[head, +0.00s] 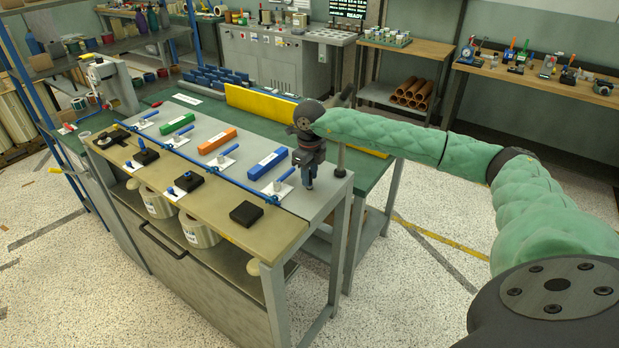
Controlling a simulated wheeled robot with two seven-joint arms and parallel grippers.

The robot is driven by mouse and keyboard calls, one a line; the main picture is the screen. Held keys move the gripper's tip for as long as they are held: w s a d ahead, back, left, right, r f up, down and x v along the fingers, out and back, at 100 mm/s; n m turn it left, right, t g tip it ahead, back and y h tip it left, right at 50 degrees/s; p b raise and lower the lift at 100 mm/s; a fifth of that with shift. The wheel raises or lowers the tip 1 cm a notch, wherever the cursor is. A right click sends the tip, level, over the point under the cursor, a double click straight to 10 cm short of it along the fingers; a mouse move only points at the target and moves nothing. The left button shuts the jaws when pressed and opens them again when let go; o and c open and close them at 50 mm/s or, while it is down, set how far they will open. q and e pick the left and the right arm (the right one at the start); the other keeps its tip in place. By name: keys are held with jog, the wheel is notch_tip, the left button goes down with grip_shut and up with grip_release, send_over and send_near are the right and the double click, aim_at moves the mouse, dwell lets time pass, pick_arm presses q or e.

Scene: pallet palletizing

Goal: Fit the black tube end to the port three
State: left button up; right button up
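My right gripper (308,178) points down over the right end of the bench, beside the blue block; it is small and dark, so its fingers and any held thing cannot be made out. A row of blue fittings on white plates runs along the bench: one at the far left (146,118), then others (180,137), (229,160) and, nearest my gripper, (285,185). No port numbers are legible. Black square blocks lie along the front strip, including one at its right end (247,213). I cannot single out the black tube end. My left gripper is out of view.
Green (177,123), orange (217,140) and blue (267,164) blocks lie behind the fittings. A thin blue line (205,172) runs along the row. A yellow panel (270,108) stands on the green table behind. White canisters (198,233) sit under the bench. Floor at right is clear.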

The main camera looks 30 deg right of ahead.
jog(key=shift+c, duration=0.2)
grip_shut()
jog(key=shift+r, duration=0.1)
jog(key=shift+r+p, duration=0.55)
jog(key=shift+r, duration=1.85)
jog(key=shift+c, duration=2.3)
grip_release()
grip_shut()
